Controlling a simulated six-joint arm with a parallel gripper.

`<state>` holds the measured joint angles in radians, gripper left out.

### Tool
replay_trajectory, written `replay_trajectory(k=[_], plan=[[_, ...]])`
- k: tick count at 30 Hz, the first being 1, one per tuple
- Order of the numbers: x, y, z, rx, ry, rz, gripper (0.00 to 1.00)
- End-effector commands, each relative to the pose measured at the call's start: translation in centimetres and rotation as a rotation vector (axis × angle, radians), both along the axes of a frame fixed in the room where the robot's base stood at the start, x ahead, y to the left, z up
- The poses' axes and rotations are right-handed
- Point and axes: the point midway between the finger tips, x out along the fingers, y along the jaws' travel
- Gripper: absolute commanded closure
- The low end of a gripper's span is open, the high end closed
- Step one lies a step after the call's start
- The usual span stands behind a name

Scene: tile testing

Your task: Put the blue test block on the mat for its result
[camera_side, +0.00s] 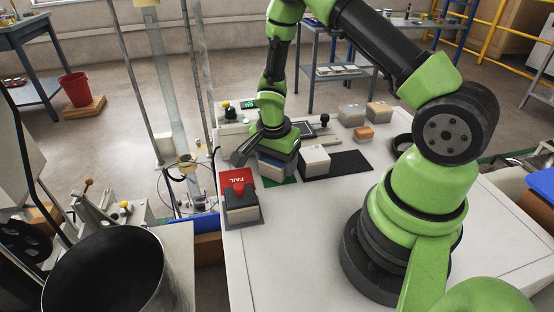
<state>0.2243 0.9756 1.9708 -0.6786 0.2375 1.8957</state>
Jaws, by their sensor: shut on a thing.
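My gripper (272,161) points down at the middle-left of the white table and is shut on the blue test block (270,170). The fingers hide much of the block. The block is at or just above a green mat (290,181), whose edge shows beside it; I cannot tell whether it touches the mat.
A pale block (315,160) sits at the left end of a black mat (352,163). A device with a green display (248,104) stands at the back left. The table's front is clear.

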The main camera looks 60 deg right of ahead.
Motion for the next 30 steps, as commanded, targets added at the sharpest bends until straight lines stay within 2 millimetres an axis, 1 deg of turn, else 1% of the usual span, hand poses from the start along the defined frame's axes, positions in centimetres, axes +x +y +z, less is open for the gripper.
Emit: replay_trajectory(k=[23,24,26,27,28,30], plan=[[0.04,0.02,-0.49,0.000,-0.001,0.000,0.77],[0.04,0.02,-0.50,0.000,-0.001,0.001,0.32],[0.04,0.01,-0.48,0.000,-0.001,0.001,0.18],[0.04,0.02,-0.49,0.000,-0.001,0.000,0.09],[0.04,0.02,-0.49,0.000,-0.001,0.001,0.07],[0.04,0.02,-0.49,0.000,-0.001,0.000,0.07]])
